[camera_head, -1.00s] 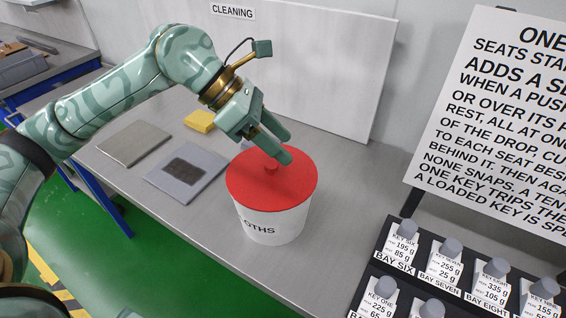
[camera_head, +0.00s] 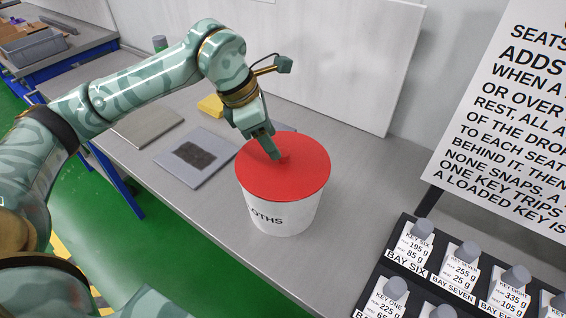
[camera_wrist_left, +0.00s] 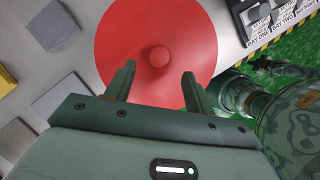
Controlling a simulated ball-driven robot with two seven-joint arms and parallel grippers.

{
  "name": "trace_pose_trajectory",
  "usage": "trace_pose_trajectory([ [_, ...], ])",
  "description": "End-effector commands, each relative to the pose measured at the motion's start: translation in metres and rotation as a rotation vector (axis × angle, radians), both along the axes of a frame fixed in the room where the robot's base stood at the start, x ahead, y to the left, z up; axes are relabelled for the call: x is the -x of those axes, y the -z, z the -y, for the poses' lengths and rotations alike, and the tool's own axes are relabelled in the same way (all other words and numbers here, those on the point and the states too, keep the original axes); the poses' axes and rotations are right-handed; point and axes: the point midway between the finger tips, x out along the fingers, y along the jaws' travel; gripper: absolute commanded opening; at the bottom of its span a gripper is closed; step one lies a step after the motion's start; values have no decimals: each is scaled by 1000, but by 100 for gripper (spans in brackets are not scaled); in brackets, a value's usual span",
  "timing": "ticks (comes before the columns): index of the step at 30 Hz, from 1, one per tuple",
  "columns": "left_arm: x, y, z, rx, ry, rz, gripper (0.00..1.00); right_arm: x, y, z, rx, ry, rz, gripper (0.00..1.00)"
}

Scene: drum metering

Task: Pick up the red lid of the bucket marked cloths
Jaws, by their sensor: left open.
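The white bucket (camera_head: 283,215) marked cloths stands upright on the grey bench, its label partly readable as "OTHS". Its round red lid (camera_head: 305,174) sits on top, with a small red knob at the middle. In the left wrist view the lid (camera_wrist_left: 125,45) fills the upper middle and its knob (camera_wrist_left: 159,56) shows just beyond and between the fingertips. My left gripper (camera_head: 276,157) is over the lid, pointing down, and hides most of the knob in the head view. In the wrist view its two fingers (camera_wrist_left: 159,78) are apart with nothing between them. My right gripper is not in view.
A grey board with a dark patch (camera_head: 195,157), a flat grey slab (camera_head: 147,124) and a yellow block (camera_head: 210,105) lie left of the bucket. A dark rack with grey-knobbed keys (camera_head: 460,270) is at the lower right. The bench between bucket and rack is clear.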

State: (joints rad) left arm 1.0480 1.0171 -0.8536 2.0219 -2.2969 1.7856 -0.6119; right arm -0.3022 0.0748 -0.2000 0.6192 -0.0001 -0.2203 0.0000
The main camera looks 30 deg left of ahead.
Motion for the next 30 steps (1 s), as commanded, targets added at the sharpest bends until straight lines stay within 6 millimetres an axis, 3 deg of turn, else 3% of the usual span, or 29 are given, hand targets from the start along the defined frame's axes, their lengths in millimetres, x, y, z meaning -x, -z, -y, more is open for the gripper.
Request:
trace_pose_trajectory([
  [9,-13,43,15,1,1,-3,54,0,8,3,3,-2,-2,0],
  [15,-14,44,16,0,0,-1,54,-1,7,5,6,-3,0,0],
  [17,-14,44,16,0,0,-1,42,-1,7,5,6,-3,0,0],
  [21,-14,43,16,0,0,-1,4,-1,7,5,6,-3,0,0],
  [22,-14,43,16,0,0,-1,0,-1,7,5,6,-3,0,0],
  [30,-14,42,16,1,0,-1,0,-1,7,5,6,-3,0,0],
])
